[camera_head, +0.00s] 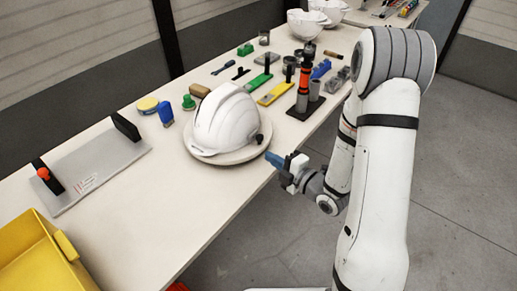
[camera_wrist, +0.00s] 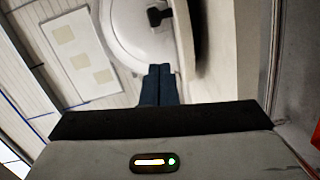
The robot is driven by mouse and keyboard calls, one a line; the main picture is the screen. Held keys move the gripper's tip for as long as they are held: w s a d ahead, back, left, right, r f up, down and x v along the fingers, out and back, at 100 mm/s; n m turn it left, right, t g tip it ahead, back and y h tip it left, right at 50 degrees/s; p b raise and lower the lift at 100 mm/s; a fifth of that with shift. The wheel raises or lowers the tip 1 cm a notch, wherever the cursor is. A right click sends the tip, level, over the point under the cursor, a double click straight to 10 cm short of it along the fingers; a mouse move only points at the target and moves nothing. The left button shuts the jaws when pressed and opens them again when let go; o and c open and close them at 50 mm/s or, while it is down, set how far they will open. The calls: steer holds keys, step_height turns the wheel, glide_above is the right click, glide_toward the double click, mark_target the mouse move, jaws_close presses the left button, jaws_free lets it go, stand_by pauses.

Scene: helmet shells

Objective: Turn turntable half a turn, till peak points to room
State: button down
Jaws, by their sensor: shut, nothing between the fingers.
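A white helmet shell (camera_head: 224,118) sits upright on a round pale turntable (camera_head: 236,156) near the table's front edge. Its brim shows low at the left; I cannot tell for certain which way the peak points.
A grey plate with black handles (camera_head: 95,170) lies left of the turntable, and a yellow bin (camera_head: 35,255) is at the lower left. Behind are several tools and blocks, including a black stand with orange-and-grey cylinders (camera_head: 304,105). White bowl-like shells (camera_head: 306,22) stand at the far end.

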mark_target(249, 138)
steer(key=y+b, duration=0.1)
steer(key=b, duration=0.1)
steer(key=a+f+n+b, duration=0.1)
steer(key=b, duration=0.1)
steer(key=shift+s+a+f+y+b, duration=0.2)
steer(key=shift+s+a+y+b, duration=0.1)
steer(key=shift+y, duration=0.1)
steer(key=shift+w+a+b, duration=0.3)
steer(key=shift+b, duration=0.8)
steer(key=x, duration=0.2)
steer(key=p+x, duration=0.1)
steer(key=x, duration=0.2)
steer(key=r+x, duration=0.1)
steer(key=x, duration=0.1)
steer(key=shift+w+a+p, duration=0.1)
steer(key=shift+w+p, duration=0.05)
steer(key=shift+p, duration=0.15)
steer(key=w+d, duration=0.1)
steer(key=d, duration=0.1)
steer(key=shift+w+d+f+t+p, duration=0.2)
steer(key=shift+w+d+t+p, duration=0.1)
steer(key=shift+w, duration=0.1)
steer(key=shift+w+d+f, duration=0.15)
steer(key=shift+w+d, duration=0.05)
steer(key=shift+d, duration=0.2)
steer(key=shift+a, duration=0.1)
